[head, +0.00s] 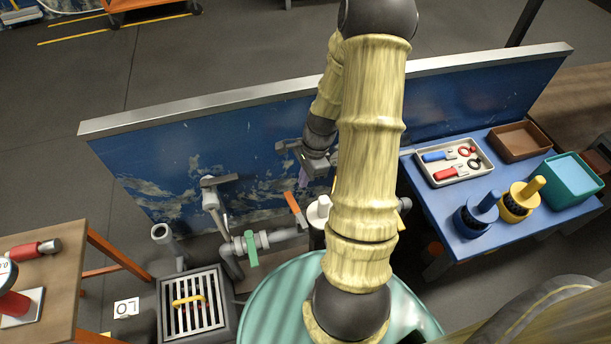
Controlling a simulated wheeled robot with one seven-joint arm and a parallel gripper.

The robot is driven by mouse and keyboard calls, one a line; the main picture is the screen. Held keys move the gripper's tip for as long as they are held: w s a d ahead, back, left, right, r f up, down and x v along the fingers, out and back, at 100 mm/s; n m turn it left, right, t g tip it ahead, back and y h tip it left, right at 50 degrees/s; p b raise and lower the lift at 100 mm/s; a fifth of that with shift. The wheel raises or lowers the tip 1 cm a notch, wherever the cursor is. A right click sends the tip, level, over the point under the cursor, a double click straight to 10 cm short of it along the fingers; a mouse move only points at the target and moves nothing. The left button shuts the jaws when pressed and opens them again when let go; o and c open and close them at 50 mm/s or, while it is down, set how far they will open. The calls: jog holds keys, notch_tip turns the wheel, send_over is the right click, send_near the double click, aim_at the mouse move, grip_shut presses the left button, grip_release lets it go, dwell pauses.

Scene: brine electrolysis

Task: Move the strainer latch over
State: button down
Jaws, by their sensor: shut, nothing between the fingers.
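My gripper (304,178) is shut and empty, near the middle of the head view in front of the blue panel. My arm hides part of the area to its right. Below it, an orange lever (293,207) stands tilted on the grey pipework, beside a white round part (319,208). A green lever (251,248) sits on the pipe further left. A grey handle (220,181) tops the upright pipe at the left. I cannot tell which of these is the strainer latch. The gripper appears apart from the levers.
A blue panel (160,160) with a pale top edge runs behind the pipes. A blue table (450,218) at right holds a tool tray (434,178) and tubs. A wooden table (55,270) stands left.

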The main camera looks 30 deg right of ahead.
aim_at(289, 198)
jog(key=b+x, duration=0.2)
jog(key=x, duration=0.4)
jog(key=shift+b, duration=0.35)
jog(key=shift+w+a+r+n+p, duration=0.15)
jog(key=shift+a+n+p, duration=0.25)
jog(key=shift+n+p, duration=0.5)
jog(key=a+n+p, duration=0.1)
jog(key=p, duration=0.1)
jog(key=a+n+g+p, duration=0.1)
jog(key=p, duration=0.2)
jog(key=shift+w+r, duration=0.2)
jog(key=shift+w, duration=0.1)
jog(key=s+a+n+g+h+p, duration=0.2)
jog(key=a+n+p, duration=0.4)
jog(key=n+p, duration=0.4)
jog(key=shift+s+a+f+n+p, duration=0.3)
jog(key=shift+n+p, duration=0.05)
jog(key=shift+n, duration=0.95)
jog(key=shift+s+d, duration=0.1)
jog(key=shift+d, duration=0.05)
